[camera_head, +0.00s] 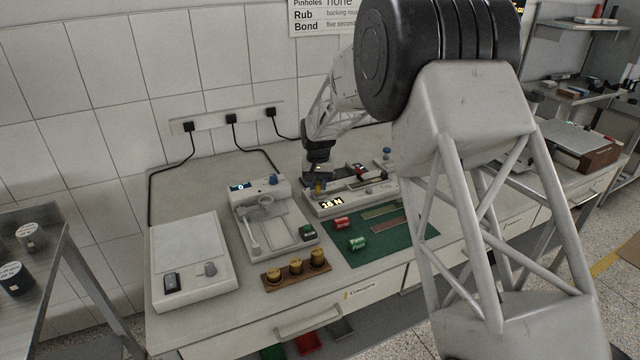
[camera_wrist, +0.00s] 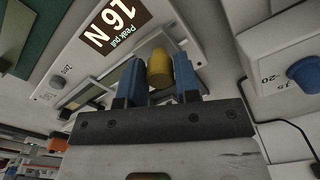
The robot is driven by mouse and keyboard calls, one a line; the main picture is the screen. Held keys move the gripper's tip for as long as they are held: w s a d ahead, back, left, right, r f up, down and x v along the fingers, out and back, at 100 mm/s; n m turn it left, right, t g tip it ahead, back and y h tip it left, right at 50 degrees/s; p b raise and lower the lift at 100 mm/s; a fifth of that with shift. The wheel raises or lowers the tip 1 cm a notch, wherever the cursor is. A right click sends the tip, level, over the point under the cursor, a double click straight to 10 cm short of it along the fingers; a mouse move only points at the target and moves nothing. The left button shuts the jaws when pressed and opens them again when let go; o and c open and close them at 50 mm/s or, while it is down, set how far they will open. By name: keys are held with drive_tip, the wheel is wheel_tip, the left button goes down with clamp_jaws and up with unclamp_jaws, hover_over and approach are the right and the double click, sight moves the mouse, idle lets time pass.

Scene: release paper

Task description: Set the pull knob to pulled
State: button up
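The peel tester (camera_head: 350,197) stands at the back of the bench, with a lit display that reads "Peak pull 16 N" in the wrist view (camera_wrist: 108,28). A yellow cylindrical knob (camera_wrist: 159,68), which looks like the pull knob, stands at this tester. It also shows small in the head view (camera_head: 319,187). My gripper (camera_wrist: 160,75) has one blue finger on each side of the knob. Both fingers appear to touch it, so the gripper looks shut on it. The knob's base and how far out it stands are hidden.
A device with a blue knob (camera_head: 272,180) stands left of the tester. In front are a wooden block (camera_head: 286,282) with brass weights and a green mat (camera_head: 385,250) with a red roll (camera_head: 341,223) and a green roll (camera_head: 357,243). A white scale (camera_head: 190,262) is at left.

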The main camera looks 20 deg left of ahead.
sight(318, 183)
drive_tip(key=o, duration=0.4)
drive_tip(key=shift+r, duration=0.1)
drive_tip(key=shift+r, duration=3.75)
drive_tip(key=shift+r, duration=0.1)
